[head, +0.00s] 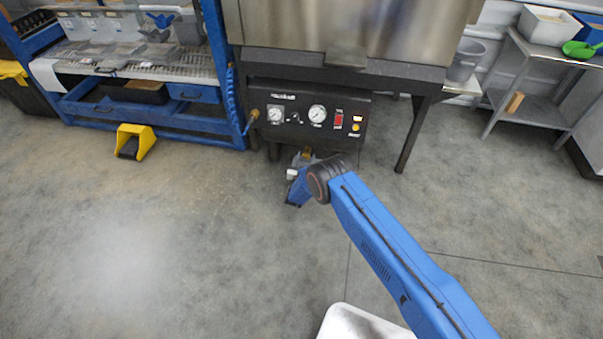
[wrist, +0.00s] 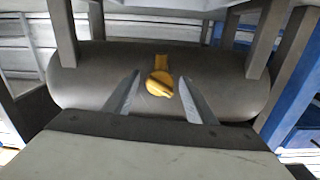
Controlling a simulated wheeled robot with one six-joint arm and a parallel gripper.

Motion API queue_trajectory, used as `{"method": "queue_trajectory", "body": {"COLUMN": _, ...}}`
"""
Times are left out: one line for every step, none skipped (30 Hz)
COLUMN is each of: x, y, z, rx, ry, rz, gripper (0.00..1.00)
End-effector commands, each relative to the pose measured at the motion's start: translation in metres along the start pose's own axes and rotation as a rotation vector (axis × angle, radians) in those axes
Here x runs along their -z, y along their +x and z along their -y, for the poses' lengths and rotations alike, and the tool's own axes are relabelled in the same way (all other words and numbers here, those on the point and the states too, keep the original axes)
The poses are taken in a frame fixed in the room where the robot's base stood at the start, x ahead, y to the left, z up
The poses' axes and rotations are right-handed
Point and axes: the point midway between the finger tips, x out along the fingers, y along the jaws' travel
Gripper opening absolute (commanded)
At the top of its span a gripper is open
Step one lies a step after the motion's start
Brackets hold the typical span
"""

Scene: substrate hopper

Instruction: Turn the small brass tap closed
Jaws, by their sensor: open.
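The small brass tap (wrist: 160,84) shows as a yellow-gold knob with a short stem above it, in front of a dark grey rounded tank (wrist: 90,75) in the wrist view. My gripper (wrist: 158,78) is open, with one finger on each side of the tap and a gap to each. I cannot tell how far the fingertips reach past the knob. In the head view my gripper (head: 302,158) is low under the black gauge panel, and a bit of the brass tap (head: 307,152) shows beside it. My arm hides most of the tank there.
The black panel (head: 300,125) with two gauges and a red switch is just above my gripper. Dark legs (head: 412,135) stand at the right, and a blue frame (head: 215,60) at the left. A yellow pedal-like block (head: 135,141) is on the floor. Open floor lies in front.

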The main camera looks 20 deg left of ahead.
Motion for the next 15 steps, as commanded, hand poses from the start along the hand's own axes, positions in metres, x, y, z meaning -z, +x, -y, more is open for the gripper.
{"method": "queue_trajectory", "body": {"x": 0.000, "y": -0.009, "z": 0.001, "rx": 0.001, "ry": -0.002, "rz": 0.002, "gripper": 0.51}}
{"method": "queue_trajectory", "body": {"x": 0.001, "y": -0.015, "z": 0.001, "rx": 0.002, "ry": -0.002, "rz": 0.001, "gripper": 0.51}}
{"method": "queue_trajectory", "body": {"x": 0.000, "y": -0.023, "z": 0.002, "rx": 0.002, "ry": -0.002, "rz": 0.002, "gripper": 0.51}}
{"method": "queue_trajectory", "body": {"x": 0.001, "y": -0.029, "z": 0.002, "rx": 0.002, "ry": -0.002, "rz": 0.002, "gripper": 0.51}}
{"method": "queue_trajectory", "body": {"x": 0.000, "y": -0.035, "z": 0.001, "rx": 0.002, "ry": -0.002, "rz": 0.001, "gripper": 0.51}}
{"method": "queue_trajectory", "body": {"x": 0.000, "y": -0.043, "z": 0.001, "rx": 0.001, "ry": -0.002, "rz": 0.002, "gripper": 0.51}}
{"method": "queue_trajectory", "body": {"x": 0.000, "y": -0.049, "z": 0.001, "rx": 0.001, "ry": -0.002, "rz": 0.002, "gripper": 0.51}}
{"method": "queue_trajectory", "body": {"x": 0.000, "y": -0.055, "z": 0.001, "rx": 0.001, "ry": -0.003, "rz": 0.001, "gripper": 0.51}}
{"method": "queue_trajectory", "body": {"x": 0.000, "y": -0.063, "z": 0.002, "rx": 0.002, "ry": -0.002, "rz": 0.002, "gripper": 0.51}}
{"method": "queue_trajectory", "body": {"x": 0.000, "y": -0.069, "z": 0.002, "rx": 0.003, "ry": -0.002, "rz": 0.002, "gripper": 0.51}}
{"method": "queue_trajectory", "body": {"x": 0.001, "y": -0.075, "z": 0.002, "rx": 0.003, "ry": -0.002, "rz": 0.001, "gripper": 0.51}}
{"method": "queue_trajectory", "body": {"x": 0.000, "y": -0.083, "z": 0.001, "rx": 0.002, "ry": -0.003, "rz": 0.002, "gripper": 0.51}}
{"method": "queue_trajectory", "body": {"x": 0.000, "y": -0.089, "z": 0.001, "rx": 0.002, "ry": -0.002, "rz": 0.002, "gripper": 0.51}}
{"method": "queue_trajectory", "body": {"x": 0.000, "y": -0.095, "z": 0.001, "rx": 0.002, "ry": -0.002, "rz": 0.001, "gripper": 0.51}}
{"method": "queue_trajectory", "body": {"x": 0.000, "y": -0.103, "z": 0.001, "rx": 0.002, "ry": -0.002, "rz": 0.001, "gripper": 0.51}}
